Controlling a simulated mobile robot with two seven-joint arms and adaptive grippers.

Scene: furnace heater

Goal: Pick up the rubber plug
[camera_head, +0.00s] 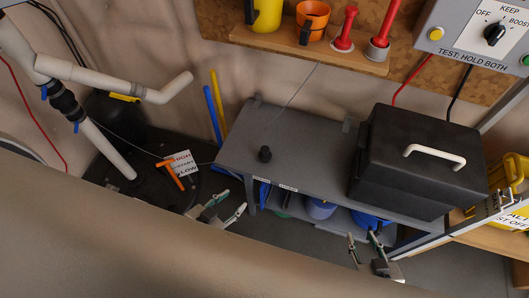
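A small black rubber plug (264,154) stands on the grey bench (305,160), left of its middle, with open bench around it. A thin cord runs from near it up towards the back wall; I cannot tell whether they are joined. My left gripper (234,200) is in front of the bench's left end, below and left of the plug in the picture. Its fingers are apart and nothing is between them. My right gripper (360,238) is in front of the bench, right of the plug and clear of it. Its fingers are also apart and empty.
A black box with a white handle (418,160) covers the bench's right end. Blue containers (321,208) sit under the bench. A wooden shelf (290,45) with cups and red-handled tools hangs above. Pipes (110,80) and a tagged orange handle (172,176) are at left.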

